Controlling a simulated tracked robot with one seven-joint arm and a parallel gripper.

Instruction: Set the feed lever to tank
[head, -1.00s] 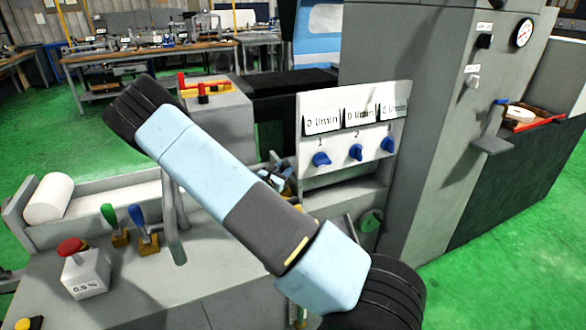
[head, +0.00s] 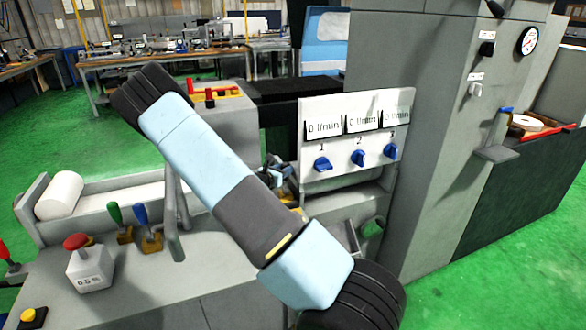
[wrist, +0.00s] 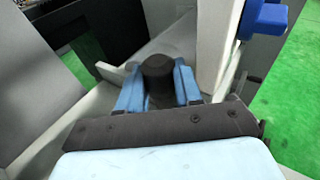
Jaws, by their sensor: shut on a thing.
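My gripper (wrist: 159,88) has its two blue fingers on either side of a dark, round-topped knob (wrist: 158,72), and it is shut on it. The knob looks like the grip of the feed lever, but no label on it can be read and its shaft is hidden. In the head view my gripper (head: 279,178) shows small and blue beside the valve panel, partly hidden behind my arm. The knob cannot be made out there.
A white panel (head: 312,177) with three blue valve knobs and flow readouts stands right of my gripper. A tall grey cabinet (head: 430,130) stands at the right.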

